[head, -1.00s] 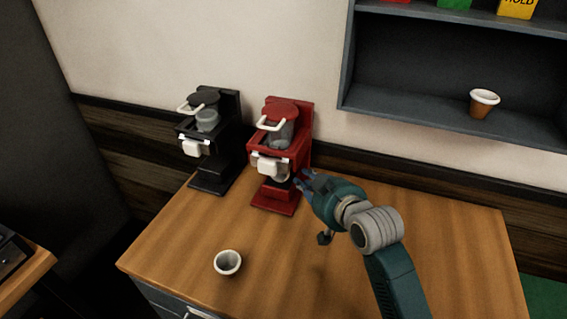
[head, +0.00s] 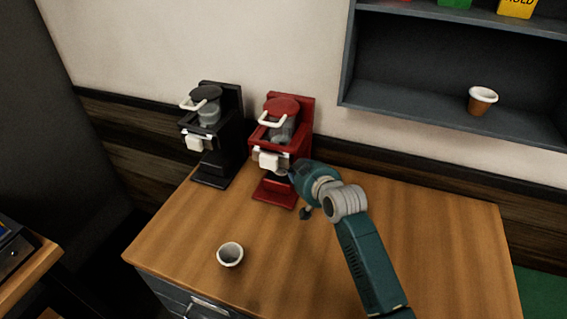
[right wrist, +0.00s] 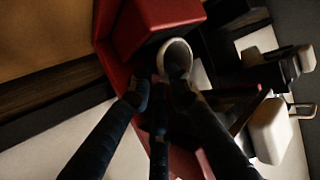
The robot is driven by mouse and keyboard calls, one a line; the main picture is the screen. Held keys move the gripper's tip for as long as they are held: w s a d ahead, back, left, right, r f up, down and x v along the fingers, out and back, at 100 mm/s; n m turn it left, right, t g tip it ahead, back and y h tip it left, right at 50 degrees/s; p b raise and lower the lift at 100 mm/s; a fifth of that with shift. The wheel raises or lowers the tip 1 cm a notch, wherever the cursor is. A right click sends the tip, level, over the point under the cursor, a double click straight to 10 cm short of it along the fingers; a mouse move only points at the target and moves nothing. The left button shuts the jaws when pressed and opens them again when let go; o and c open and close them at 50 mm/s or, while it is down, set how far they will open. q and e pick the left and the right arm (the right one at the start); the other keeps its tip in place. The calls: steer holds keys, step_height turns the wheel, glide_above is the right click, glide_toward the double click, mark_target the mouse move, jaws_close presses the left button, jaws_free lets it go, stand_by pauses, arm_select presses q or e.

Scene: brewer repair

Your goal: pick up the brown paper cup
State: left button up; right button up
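A brown paper cup (head: 480,104) with a white rim stands upright on the wall shelf at the right of the head view. My right gripper (head: 294,173) is at the lower front of the red brewer (head: 276,192), far left of that cup. In the right wrist view, a white-rimmed cup (right wrist: 175,58) sits in the red brewer just beyond my fingertips; its outer colour is too dark to tell. The right gripper (right wrist: 160,93) has its fingers spread apart, with nothing clearly held. Another cup (head: 230,255), pale with a dark inside, stands on the table. My left gripper is not in view.
A black brewer (head: 214,160) stands left of the red one on the wooden table (head: 440,240). The shelf (head: 410,108) hangs on the wall at the right. The table's right half is clear apart from my arm.

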jaws_close()
